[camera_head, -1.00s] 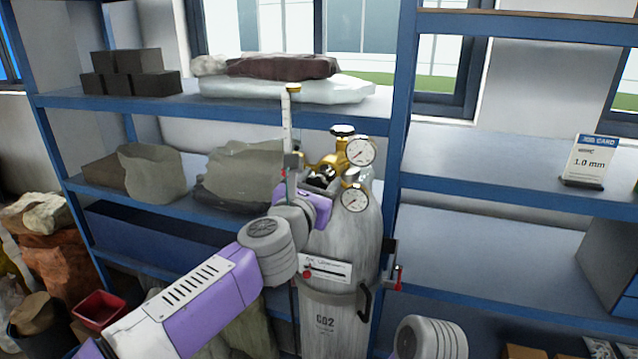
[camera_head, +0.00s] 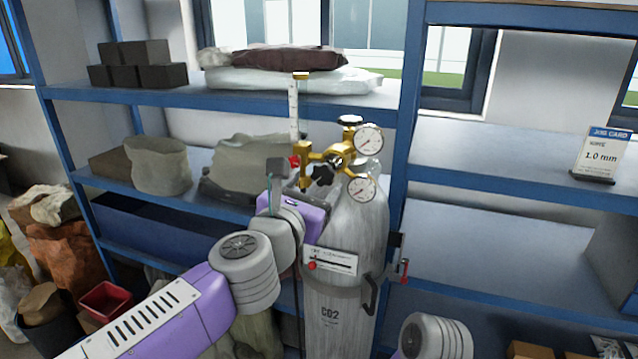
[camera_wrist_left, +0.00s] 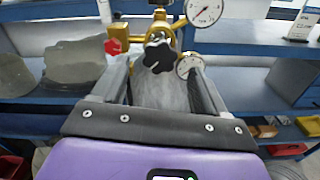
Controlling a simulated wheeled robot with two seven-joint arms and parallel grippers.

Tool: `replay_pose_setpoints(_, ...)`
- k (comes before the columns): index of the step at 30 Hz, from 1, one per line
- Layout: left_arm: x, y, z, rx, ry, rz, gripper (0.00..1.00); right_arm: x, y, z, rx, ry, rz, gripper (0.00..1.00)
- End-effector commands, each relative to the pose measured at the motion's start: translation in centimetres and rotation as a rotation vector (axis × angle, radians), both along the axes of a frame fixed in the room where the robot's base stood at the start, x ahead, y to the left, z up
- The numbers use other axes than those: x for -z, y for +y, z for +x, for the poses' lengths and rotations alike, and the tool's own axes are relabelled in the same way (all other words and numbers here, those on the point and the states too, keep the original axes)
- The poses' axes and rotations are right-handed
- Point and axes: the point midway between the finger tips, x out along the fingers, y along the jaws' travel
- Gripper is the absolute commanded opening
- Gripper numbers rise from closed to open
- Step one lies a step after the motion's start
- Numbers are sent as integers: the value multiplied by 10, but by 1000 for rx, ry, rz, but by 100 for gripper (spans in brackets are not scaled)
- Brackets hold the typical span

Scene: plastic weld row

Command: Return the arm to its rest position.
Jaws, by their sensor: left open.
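My left arm (camera_head: 190,305) comes in from the lower left, purple and grey, bent at its round grey joint. My left gripper (camera_head: 285,172) is raised in front of the grey CO2 cylinder (camera_head: 345,250), just left of its brass regulator (camera_head: 325,158). In the left wrist view the gripper (camera_wrist_left: 158,72) has its two fingers apart with nothing held between them. The black valve knob (camera_wrist_left: 158,52) appears beyond the fingers, apart from them as far as I can tell. My right gripper is out of view.
Blue shelves (camera_head: 215,98) stand behind the cylinder, with black blocks (camera_head: 135,65) and sacks. A job card (camera_head: 604,155) stands on the right shelf. A red bin (camera_head: 105,300) is at the lower left. The right shelves have free room.

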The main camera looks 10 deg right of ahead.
Motion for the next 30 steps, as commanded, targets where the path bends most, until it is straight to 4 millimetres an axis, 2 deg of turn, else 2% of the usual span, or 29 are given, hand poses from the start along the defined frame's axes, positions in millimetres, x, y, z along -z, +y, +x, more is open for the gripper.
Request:
replay_pose_setpoints(13,2,4,-4,-2,1,5,73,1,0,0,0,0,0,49)
replay_pose_setpoints(14,5,4,-3,-4,1,14,73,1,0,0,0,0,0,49)
replay_pose_setpoints(17,30,8,11,-18,-1,91,73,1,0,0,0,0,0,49)
replay_pose_setpoints(20,82,17,34,-35,-7,253,73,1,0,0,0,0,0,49)
replay_pose_setpoints(23,153,32,57,-33,-14,475,73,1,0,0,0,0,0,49)
replay_pose_setpoints(24,182,40,64,-24,-17,566,73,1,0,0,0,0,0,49)
replay_pose_setpoints(26,226,52,71,0,-20,702,73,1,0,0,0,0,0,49)
replay_pose_setpoints(27,256,61,74,23,-22,789,73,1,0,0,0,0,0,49)
replay_pose_setpoints(29,300,75,75,68,-23,919,73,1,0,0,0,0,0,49)
replay_pose_setpoints(30,329,85,73,104,-25,1003,73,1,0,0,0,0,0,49)
